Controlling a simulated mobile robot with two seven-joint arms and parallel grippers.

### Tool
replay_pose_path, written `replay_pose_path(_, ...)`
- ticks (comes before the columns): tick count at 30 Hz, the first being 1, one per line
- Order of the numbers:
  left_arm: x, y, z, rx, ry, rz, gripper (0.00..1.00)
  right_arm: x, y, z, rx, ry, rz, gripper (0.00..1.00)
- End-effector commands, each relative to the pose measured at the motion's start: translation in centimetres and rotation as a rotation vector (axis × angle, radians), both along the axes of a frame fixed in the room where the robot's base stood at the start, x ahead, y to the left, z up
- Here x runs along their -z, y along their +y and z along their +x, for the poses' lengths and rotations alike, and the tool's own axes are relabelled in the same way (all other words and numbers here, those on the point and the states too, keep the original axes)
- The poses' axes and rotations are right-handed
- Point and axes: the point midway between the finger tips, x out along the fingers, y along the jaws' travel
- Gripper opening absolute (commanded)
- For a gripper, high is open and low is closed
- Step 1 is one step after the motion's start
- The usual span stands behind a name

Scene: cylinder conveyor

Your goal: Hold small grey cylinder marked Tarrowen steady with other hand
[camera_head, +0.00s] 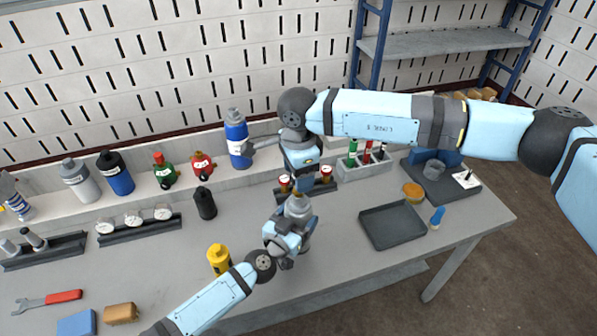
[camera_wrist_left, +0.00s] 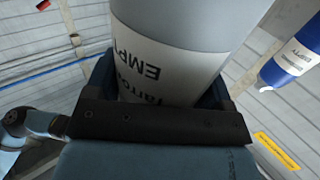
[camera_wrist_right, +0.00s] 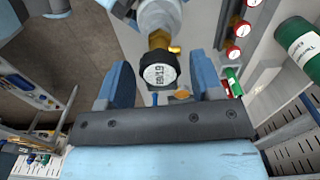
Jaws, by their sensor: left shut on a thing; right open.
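The small grey cylinder (camera_head: 300,208) is upright near the middle of the workbench. Its white label shows part of "Tarrowen" and "EMPTY" in the left wrist view (camera_wrist_left: 185,65). My left gripper (camera_head: 288,232) is shut on its body from the front. Whether its base touches the bench is hard to tell. My right gripper (camera_head: 304,184) is open just above the cylinder's top. In the right wrist view, a brass fitting (camera_wrist_right: 158,40) with a black round cap (camera_wrist_right: 158,72) shows between the open fingers (camera_wrist_right: 160,85), with no clear contact.
A blue cylinder (camera_head: 237,140) stands on the back ledge, near my right gripper. A rack with red gauges (camera_head: 325,176) is close behind. A dark tray (camera_head: 393,226) lies to the right.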

Motion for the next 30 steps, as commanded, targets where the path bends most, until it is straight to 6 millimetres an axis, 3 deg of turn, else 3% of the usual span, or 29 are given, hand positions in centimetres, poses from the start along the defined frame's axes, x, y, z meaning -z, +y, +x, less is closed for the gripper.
replay_pose_path(8, 0.01, 0.02, 0.01, 0.000, 0.000, 0.000, 0.47, 0.01, -0.01, -0.01, 0.019, 0.000, 0.000, 0.60)
replay_pose_path(20, 0.01, 0.02, 0.01, 0.000, 0.000, 0.000, 0.47, 0.02, -0.02, -0.01, 0.497, 0.001, 0.000, 0.60)
replay_pose_path(30, 0.02, 0.02, 0.01, 0.000, 0.000, 0.000, 0.47, 0.01, -0.01, -0.01, 0.527, 0.001, 0.000, 0.60)
